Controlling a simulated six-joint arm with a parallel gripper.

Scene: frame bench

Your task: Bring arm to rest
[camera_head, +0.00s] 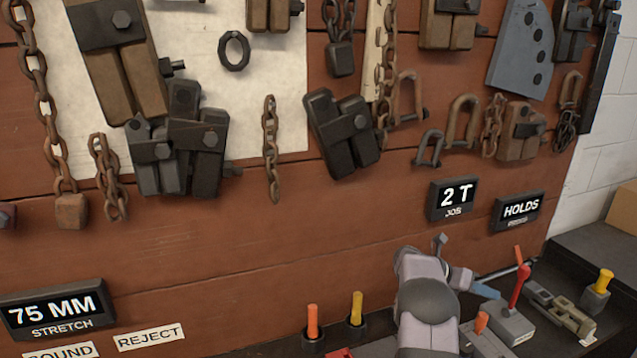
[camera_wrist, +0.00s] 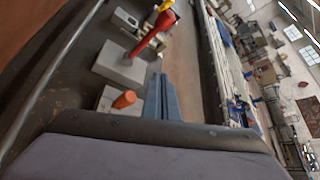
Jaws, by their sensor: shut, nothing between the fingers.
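My gripper (camera_head: 487,290) shows in the head view at the lower right, just past the end of my grey arm. In the wrist view its two blue-grey fingers (camera_wrist: 160,97) lie together, with nothing between them. The fingers point towards a grey block with a red lever (camera_head: 519,287), which also shows ahead of them in the wrist view (camera_wrist: 158,30). Whether the fingertips touch anything cannot be told. A lower block with an orange knob (camera_wrist: 124,100) is left of the fingers in the wrist view.
A red-brown plank board with hanging chains, shackles and dark clamps (camera_head: 345,135) stands behind. Signs read "2 T" (camera_head: 453,198), "HOLDS" (camera_head: 517,211) and "75 MM" (camera_head: 56,308). Orange (camera_head: 312,322) and yellow (camera_head: 356,309) handles stand left of my arm. A yellow-knobbed block (camera_head: 597,290) is at right.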

